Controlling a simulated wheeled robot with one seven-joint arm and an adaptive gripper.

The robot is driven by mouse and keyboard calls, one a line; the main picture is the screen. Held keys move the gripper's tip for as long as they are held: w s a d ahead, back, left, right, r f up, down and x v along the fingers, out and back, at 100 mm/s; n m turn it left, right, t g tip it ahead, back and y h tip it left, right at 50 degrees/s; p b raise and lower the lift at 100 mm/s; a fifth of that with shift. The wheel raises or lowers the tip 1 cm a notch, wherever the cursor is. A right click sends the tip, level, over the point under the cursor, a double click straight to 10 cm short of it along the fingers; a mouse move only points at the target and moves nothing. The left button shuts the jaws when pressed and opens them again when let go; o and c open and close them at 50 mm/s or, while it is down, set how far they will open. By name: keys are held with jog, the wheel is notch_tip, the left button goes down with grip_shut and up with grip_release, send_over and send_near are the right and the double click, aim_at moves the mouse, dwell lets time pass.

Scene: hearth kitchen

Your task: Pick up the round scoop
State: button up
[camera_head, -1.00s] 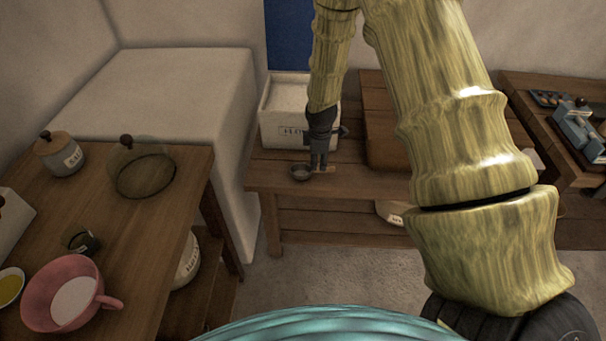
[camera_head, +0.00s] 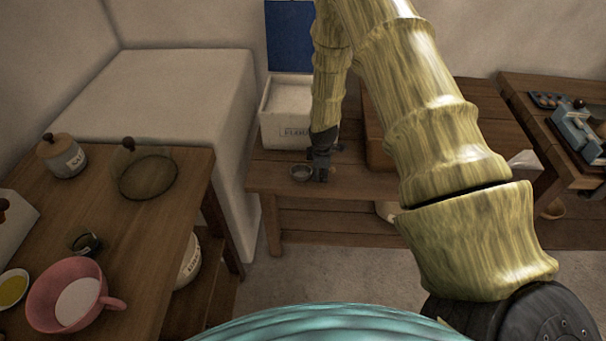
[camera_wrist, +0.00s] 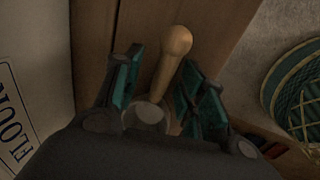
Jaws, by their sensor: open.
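The round scoop (camera_head: 300,173) lies on the wooden bench near its front edge, just left of my gripper in the head view. Its bowl is small, round and grey. In the wrist view its wooden handle with a rounded end (camera_wrist: 174,55) shows between my two fingers, and part of what looks like its bowl (camera_wrist: 147,113) shows close to the palm. My gripper (camera_head: 321,172) is open and low over the bench, pointing down. In the wrist view my gripper (camera_wrist: 160,78) has one finger on each side of the handle. I cannot tell whether either finger touches it.
A white flour box (camera_head: 284,128) stands right behind the scoop. A brown block (camera_head: 376,140) is to the right on the bench (camera_head: 310,215). A table at left holds a pink cup (camera_head: 42,300), a salt jar (camera_head: 62,157) and a glass lid (camera_head: 148,175).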

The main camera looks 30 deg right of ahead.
jog(key=shift+f, duration=0.15)
jog(key=shift+c, duration=0.5)
grip_shut()
jog(key=shift+w+r, duration=0.1)
jog(key=shift+r, duration=0.8)
jog(key=shift+r+b, duration=0.45)
jog(key=shift+r, duration=0.5)
jog(key=s+a+r+b, duration=0.1)
jog(key=s+b, duration=0.1)
jog(key=s, duration=1.4)
jog(key=shift+r, duration=0.15)
